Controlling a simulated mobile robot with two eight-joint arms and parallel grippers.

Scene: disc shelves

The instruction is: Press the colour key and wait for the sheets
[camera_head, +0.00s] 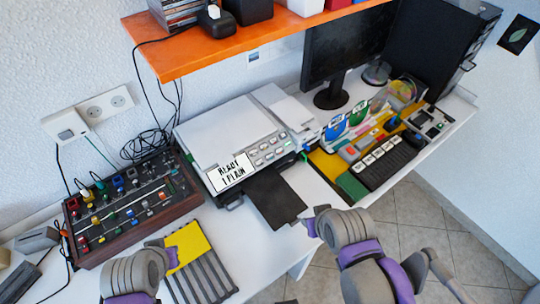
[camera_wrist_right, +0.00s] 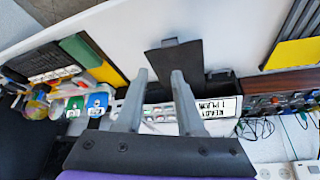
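The white printer (camera_head: 222,128) stands on the white desk, left of the monitor. Its display panel (camera_head: 230,173) reads "READY 1 PLAIN"; it also shows upside down in the right wrist view (camera_wrist_right: 211,107). A group of small keys (camera_head: 270,149) sits to the right of the display; I cannot tell which is the colour key. The dark output tray (camera_head: 274,197) sticks out in front with no sheet visible on it. My right gripper (camera_wrist_right: 160,76) is open and empty, its fingers pointing towards the printer front. My left gripper (camera_head: 168,256) is low, by the slatted rack; its fingers are not clear.
A mixer panel (camera_head: 132,205) with knobs and cables lies left of the printer. A grey slatted rack (camera_head: 203,274) with a yellow part is at the front edge. A cluttered organiser (camera_head: 352,187) and monitor (camera_head: 345,45) are right. An orange shelf (camera_head: 240,42) hangs above.

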